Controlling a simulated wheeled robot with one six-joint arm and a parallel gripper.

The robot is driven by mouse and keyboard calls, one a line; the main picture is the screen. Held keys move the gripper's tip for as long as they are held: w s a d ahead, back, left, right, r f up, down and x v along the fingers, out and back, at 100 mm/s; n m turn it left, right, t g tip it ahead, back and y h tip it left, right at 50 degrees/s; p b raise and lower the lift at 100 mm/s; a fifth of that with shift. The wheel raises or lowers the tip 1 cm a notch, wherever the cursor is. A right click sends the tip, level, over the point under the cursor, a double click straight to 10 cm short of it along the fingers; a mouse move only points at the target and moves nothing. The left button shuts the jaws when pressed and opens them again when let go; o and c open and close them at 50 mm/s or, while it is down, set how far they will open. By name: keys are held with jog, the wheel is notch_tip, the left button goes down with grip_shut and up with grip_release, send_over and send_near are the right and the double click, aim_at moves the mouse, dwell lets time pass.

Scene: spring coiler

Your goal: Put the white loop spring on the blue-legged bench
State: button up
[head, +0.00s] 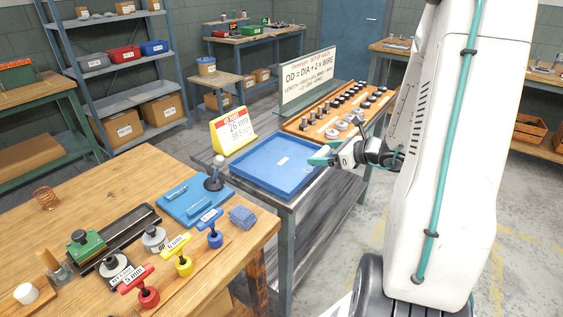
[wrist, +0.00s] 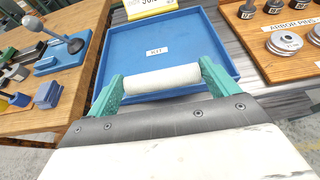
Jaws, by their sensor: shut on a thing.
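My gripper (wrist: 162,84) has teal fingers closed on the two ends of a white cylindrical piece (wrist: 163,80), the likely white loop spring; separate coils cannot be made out. It lies crosswise between the fingers, over a blue tray (wrist: 215,33). In the head view my gripper (head: 325,155) is beside the right rim of the blue tray (head: 262,183), and the held piece is hard to see. The tray sits on a grey-topped stand (head: 287,207) with grey-blue legs. A bench (head: 240,39) at the back has bluish legs; I cannot tell which bench the task names.
A yellow-and-white sign (head: 234,131) stands behind the tray. A wooden board of arbor pins (head: 318,122) lies to its right. The near wooden bench (head: 80,190) holds a copper spring (head: 46,197) and several coloured-handled tools. Shelves (head: 75,65) stand at the back left.

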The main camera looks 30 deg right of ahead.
jog(key=shift+s+d+f, duration=0.1)
jog(key=shift+s+d, duration=0.15)
jog(key=shift+s, duration=0.25)
jog(key=shift+s+d, duration=0.2)
jog(key=shift+s, duration=0.3)
send_over(286, 162)
jog(key=shift+s+f, duration=0.1)
jog(key=shift+f, duration=0.65)
jog(key=shift+a+f, duration=0.1)
jog(key=shift+f, duration=1.65)
jog(key=shift+f, duration=0.1)
jog(key=o, duration=0.9)
